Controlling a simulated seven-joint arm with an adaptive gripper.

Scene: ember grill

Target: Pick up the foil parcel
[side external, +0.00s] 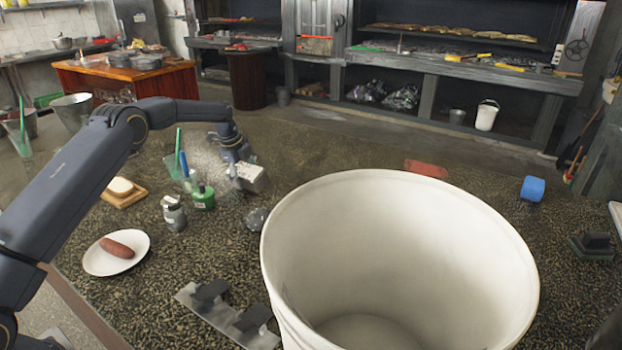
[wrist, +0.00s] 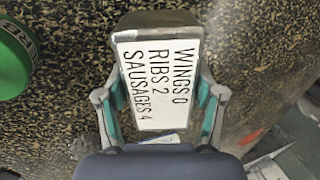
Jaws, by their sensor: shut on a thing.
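My gripper (side external: 240,172) is above the dark speckled counter in the side external view. Its fingers are shut on a white block-like order sign (side external: 251,178), one on each side. In the wrist view the sign (wrist: 157,80) sits between the fingers (wrist: 160,105) and reads "WINGS 0 RIBS 2 SAUSAGES 4". A small crumpled grey lump (side external: 257,219), which looks like the foil parcel, lies on the counter in front of the gripper, apart from it. I cannot tell whether the sign still touches the counter.
A large white bucket (side external: 290,262) fills the front right. A green bottle (side external: 203,197), a grey shaker (side external: 174,213) and a plate (side external: 96,262) with a sausage (side external: 117,247) stand left. A red object (side external: 427,168) and a blue item (side external: 532,189) lie behind the bucket.

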